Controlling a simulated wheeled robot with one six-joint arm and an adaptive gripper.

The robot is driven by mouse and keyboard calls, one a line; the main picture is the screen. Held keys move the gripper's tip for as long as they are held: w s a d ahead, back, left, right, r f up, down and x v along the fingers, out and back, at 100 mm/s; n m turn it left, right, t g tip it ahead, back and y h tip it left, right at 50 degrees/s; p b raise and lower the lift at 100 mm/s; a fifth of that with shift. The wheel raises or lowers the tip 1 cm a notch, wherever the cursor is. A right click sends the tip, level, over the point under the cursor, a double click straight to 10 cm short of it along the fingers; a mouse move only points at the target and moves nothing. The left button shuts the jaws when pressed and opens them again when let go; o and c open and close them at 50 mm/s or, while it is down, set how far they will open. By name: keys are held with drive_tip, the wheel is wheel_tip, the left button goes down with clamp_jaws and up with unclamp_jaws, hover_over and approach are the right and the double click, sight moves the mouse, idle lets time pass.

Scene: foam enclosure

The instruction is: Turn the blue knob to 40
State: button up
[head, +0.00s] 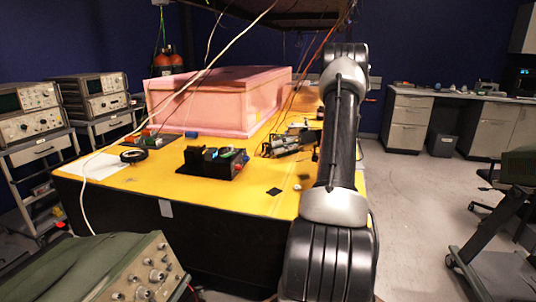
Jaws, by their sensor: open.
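A black device (212,162) with upright blocks and a green part stands on the yellow table top (265,206), near its front edge. A small bluish spot shows on its top, but it is too small to tell whether this is the blue knob. No scale or number can be read. My arm rises in front of the table's right side, and its upper joint is at the top of the view. My gripper is not seen; the arm hides part of the table's right side.
A pink foam box (215,103) fills the back of the table. A black ring (133,156) and electronic parts (288,143) lie around the device. A white cable hangs across the left. Oscilloscopes (30,110) stand left; a green-topped instrument (95,268) is at front left.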

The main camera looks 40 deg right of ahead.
drive_tip(key=shift+s+d+r, duration=0.2)
drive_tip(key=shift+s+d, duration=0.15)
drive_tip(key=shift+d, duration=0.1)
drive_tip(key=shift+c, duration=0.3)
